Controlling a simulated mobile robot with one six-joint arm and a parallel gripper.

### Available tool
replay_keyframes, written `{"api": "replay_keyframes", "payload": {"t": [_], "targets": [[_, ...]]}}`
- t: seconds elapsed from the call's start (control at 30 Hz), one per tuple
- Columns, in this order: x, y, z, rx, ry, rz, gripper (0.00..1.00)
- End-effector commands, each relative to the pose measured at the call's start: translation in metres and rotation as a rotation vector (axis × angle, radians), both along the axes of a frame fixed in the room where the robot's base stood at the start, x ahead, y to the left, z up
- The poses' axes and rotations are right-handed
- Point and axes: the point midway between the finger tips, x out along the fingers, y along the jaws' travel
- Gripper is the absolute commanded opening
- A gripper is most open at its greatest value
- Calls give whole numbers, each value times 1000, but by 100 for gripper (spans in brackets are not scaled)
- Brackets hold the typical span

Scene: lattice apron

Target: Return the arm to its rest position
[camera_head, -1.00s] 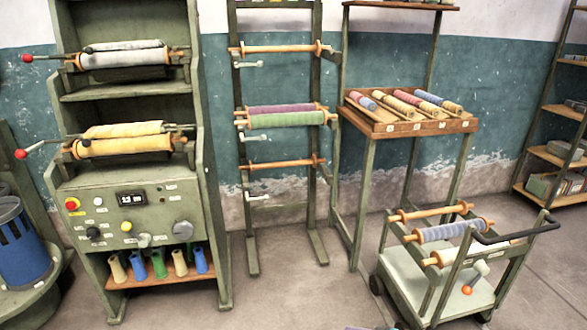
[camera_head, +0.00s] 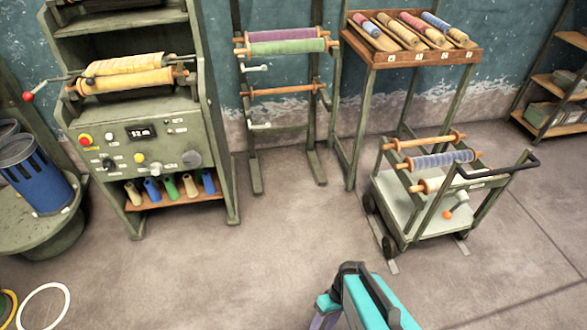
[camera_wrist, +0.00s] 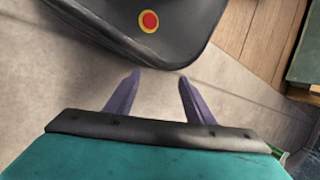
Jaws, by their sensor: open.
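My gripper (camera_wrist: 158,95) shows in the wrist view with its two purple fingers apart and nothing between them. Beyond the fingertips is a dark rounded surface with a red and yellow button, which looks like part of my own body. In the head view my teal and black arm (camera_head: 370,300) shows at the bottom, right of the middle, over bare floor. The fingertips are mostly hidden in that view. The arm is apart from the trolley (camera_head: 420,205) and the machine.
A green machine (camera_head: 145,165) with yellow rolls stands at the left. A rack (camera_head: 250,150) with purple and green rolls stands at the back middle. A sloped wooden tray (camera_head: 385,60) of spools stands right of it. A blue bin (camera_head: 35,175) is far left. The middle floor is clear.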

Motion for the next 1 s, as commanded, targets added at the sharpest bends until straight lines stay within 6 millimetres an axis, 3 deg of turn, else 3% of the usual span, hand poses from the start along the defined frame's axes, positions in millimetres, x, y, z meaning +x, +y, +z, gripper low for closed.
{"api": "replay_keyframes", "payload": {"t": [0.1, 0.4, 0.63, 1.0], "targets": [[-13, -25, -8, -136, 50, -40, 49], [-18, -74, -11, -434, 99, -202, 49], [-19, -75, -11, -503, 120, -322, 49], [-18, -74, -11, -507, 123, -336, 49]]}}
